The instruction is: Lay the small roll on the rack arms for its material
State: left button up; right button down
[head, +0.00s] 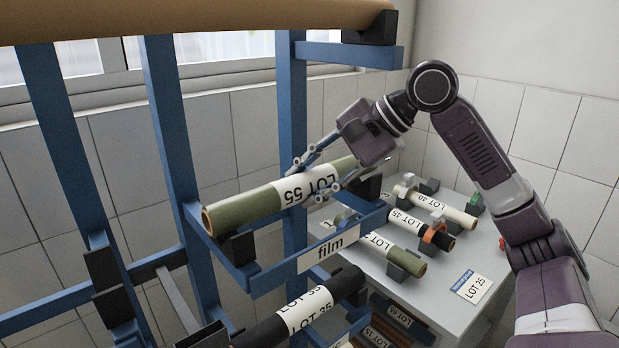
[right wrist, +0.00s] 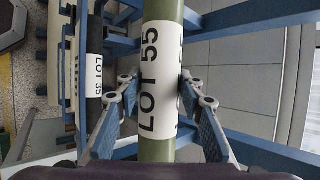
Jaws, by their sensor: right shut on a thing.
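A green roll (head: 245,211) with a white LOT 55 label lies along the blue rack arms (head: 283,270) marked "film" in the head view. Its near end is over a black cradle (head: 238,247), and its far end is by another black cradle (head: 369,187). I cannot tell whether it touches both. My right gripper (head: 311,183) is shut on the roll around its label. In the right wrist view the roll (right wrist: 161,25) runs between the fingers (right wrist: 160,85), one on each side. My left gripper is not in view.
A large tan roll (head: 190,17) lies on the rack's top arms. A black LOT 35 roll (head: 265,333) lies lower. A grey table (head: 455,262) at right bears several small rolls in holders, including LOT 40 (head: 455,214), and a LOT 25 card (head: 472,287).

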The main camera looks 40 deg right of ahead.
jog(key=shift+f, duration=0.4)
jog(key=shift+f, duration=0.2)
dwell(0.3)
jog(key=c, duration=1.2)
grip_release()
jog(key=v, duration=1.2)
jog(key=shift+s+a, duration=0.1)
jog(key=shift+s, duration=0.05)
